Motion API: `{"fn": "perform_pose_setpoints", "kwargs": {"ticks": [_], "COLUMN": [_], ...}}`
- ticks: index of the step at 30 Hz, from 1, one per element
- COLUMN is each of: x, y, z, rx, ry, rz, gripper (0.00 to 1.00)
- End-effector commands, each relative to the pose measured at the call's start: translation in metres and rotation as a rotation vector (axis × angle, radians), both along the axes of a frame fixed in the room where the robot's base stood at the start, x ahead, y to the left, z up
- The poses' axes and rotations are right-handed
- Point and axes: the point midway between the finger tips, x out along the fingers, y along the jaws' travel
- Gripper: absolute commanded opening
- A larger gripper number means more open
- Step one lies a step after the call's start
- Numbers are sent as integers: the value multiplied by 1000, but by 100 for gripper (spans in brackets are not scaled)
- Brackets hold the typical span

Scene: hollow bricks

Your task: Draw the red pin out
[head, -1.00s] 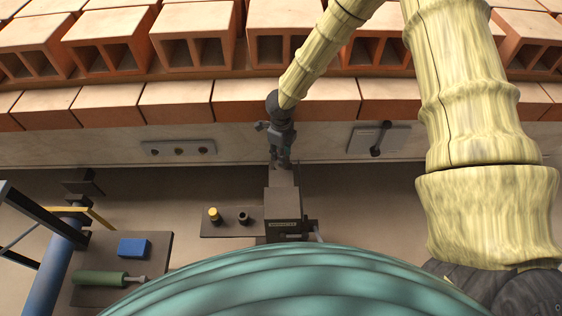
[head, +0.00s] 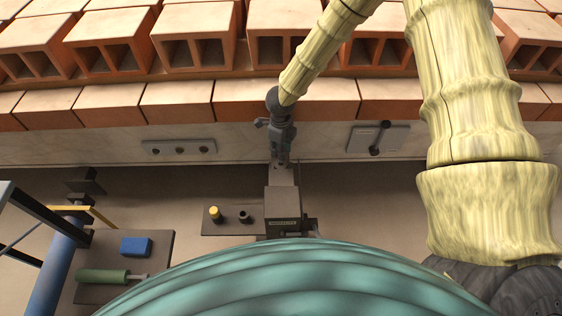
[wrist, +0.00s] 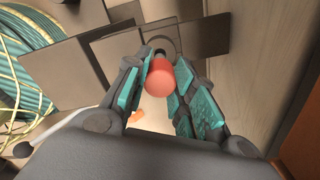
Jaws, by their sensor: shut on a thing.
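My gripper (head: 281,157) is at the grey bracket (head: 281,179) of the dark box in the head view, too small there to show the pin. In the wrist view, the red pin (wrist: 160,78) sits between the two teal-padded fingers of my gripper (wrist: 159,72), which is shut on it. The pin's rounded red end faces the camera. Its far end lies in line with a dark round ring (wrist: 163,45) on the bracket plates. I cannot tell whether the pin's tip is still inside the ring.
The dark box (head: 282,203) stands below the gripper, beside a shelf with a yellow-topped peg (head: 215,213). Hollow bricks (head: 190,45) line the back. A tray (head: 160,248) holds a blue block (head: 136,246) and a green-handled tool (head: 103,276).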

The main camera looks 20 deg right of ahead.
Motion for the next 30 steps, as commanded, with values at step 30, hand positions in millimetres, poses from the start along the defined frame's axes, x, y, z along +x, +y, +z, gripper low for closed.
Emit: {"fn": "perform_pose_setpoints", "kwargs": {"ticks": [30], "x": [0], "y": [0], "z": [50], "rx": [0], "ry": [0], "rz": [0], "gripper": [2]}}
